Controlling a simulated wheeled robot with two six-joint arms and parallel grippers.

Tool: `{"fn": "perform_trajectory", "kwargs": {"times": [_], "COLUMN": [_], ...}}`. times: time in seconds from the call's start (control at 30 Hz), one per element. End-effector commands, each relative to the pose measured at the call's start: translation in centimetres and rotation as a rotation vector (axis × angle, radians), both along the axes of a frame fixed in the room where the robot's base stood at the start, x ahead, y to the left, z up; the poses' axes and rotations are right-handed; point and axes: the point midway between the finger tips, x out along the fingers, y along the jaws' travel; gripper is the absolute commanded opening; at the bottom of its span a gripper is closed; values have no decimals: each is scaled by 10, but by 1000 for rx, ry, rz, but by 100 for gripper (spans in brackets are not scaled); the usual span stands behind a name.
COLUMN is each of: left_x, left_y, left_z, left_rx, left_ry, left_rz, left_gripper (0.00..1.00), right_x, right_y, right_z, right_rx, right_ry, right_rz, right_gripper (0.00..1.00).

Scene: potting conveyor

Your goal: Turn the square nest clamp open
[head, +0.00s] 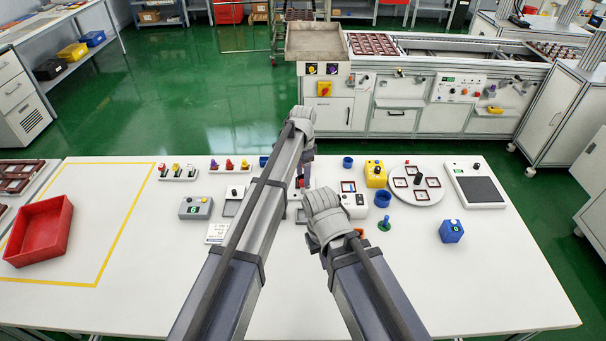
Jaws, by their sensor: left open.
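A small square brown frame (348,187) stands at the back of the bench, by a light block (355,205) with a dark round part; I cannot tell for sure which part is the square nest clamp or how it is turned. My left gripper (302,181) points down at the bench just left of that frame, apart from it in the picture. It is open, its fingers small and partly covered by my arms.
A white turntable (430,197) with several square frames stands right of a yellow box (375,174). A blue cup (382,199), green knob (385,223) and blue box (451,231) are nearby. A red bin (40,232) stands left. The bench's front right is clear.

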Motion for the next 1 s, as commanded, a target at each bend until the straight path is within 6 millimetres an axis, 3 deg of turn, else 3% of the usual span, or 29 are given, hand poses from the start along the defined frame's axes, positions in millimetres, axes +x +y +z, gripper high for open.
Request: {"fn": "perform_trajectory", "kwargs": {"times": [0.1, 0.4, 1.0], "left_x": [0, 0, -3], "left_y": [0, 0, 2], "left_z": [22, 57, 58], "left_rx": [0, 0, 0], "left_ry": [0, 0, 0], "left_rz": [0, 0, 7], "left_gripper": [59, 59, 59], "right_x": [0, 0, 0], "right_y": [0, 0, 0], "right_z": [23, 56, 58], "right_rx": [0, 0, 0], "right_ry": [0, 0, 0], "right_rz": [0, 1, 2], "right_gripper": [0, 0, 0]}}
